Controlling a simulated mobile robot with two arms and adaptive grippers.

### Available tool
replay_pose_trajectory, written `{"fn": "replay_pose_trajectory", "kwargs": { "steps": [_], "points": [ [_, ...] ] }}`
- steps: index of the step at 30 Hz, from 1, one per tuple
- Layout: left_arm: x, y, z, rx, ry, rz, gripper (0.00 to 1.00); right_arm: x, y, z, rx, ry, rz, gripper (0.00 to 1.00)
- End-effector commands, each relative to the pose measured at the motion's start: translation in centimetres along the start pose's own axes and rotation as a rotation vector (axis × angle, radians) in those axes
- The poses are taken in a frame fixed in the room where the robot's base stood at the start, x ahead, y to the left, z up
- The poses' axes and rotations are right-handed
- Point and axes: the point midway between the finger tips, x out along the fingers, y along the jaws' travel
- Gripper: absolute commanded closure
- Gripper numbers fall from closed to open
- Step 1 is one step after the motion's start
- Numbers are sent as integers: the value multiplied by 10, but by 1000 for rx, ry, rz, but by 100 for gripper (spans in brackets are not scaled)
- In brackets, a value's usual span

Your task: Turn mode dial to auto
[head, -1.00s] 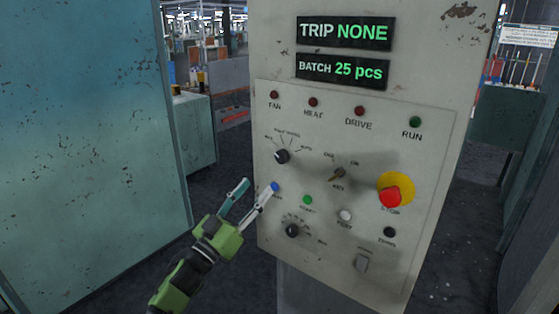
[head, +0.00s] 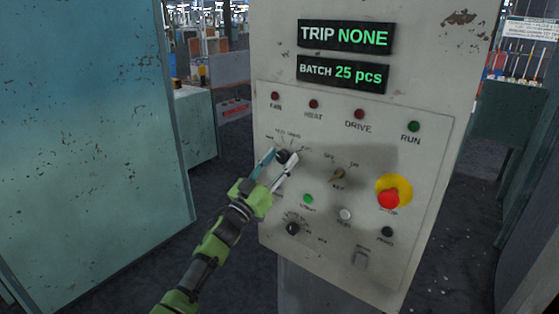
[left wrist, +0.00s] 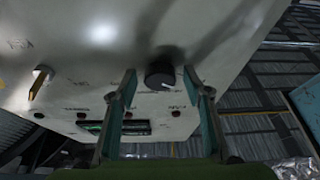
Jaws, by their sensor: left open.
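The mode dial (head: 283,156) is a black round knob at the upper left of the control panel, with small position labels above it. My left gripper (head: 280,161) is open, with one finger on each side of the dial. In the left wrist view the dial (left wrist: 160,72) sits between the tips of my left gripper (left wrist: 160,76), with a gap on both sides. A white mark on the dial points to the lower right in that view. The labels are too small to read surely. My right gripper is in neither view.
A second black dial (head: 292,228) is below, and a green button (head: 308,199) is between. A key switch (head: 338,175) and red stop button (head: 389,198) are to the right. Displays read TRIP NONE (head: 345,36) and BATCH 25 pcs (head: 342,73). A teal cabinet (head: 90,120) stands left.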

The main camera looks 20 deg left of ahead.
Motion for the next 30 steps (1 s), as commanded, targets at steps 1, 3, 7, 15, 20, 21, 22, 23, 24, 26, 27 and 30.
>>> {"fn": "replay_pose_trajectory", "kwargs": {
  "steps": [1,3,7,15,20,21,22,23,24,26,27,30],
  "points": [
    [0,0,0,0,0,0,55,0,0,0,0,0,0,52],
    [0,0,0,0,0,0,65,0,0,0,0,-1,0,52],
    [0,0,0,0,0,0,93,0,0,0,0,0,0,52],
    [-1,0,1,12,-1,5,93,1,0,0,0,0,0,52],
    [-1,-1,2,61,-1,25,93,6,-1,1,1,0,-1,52],
    [-1,-1,2,80,-1,32,93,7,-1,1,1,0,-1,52],
    [-1,-2,2,96,-2,38,93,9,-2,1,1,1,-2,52],
    [-1,-2,2,113,-2,46,93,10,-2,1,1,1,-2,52],
    [-2,-2,2,139,-2,56,93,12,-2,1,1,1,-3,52],
    [-1,-2,2,181,-1,74,93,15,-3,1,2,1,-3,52],
    [-2,-3,3,214,-2,87,93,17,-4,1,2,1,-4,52],
    [-1,-3,2,298,-1,123,93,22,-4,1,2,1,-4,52]
  ]
}}
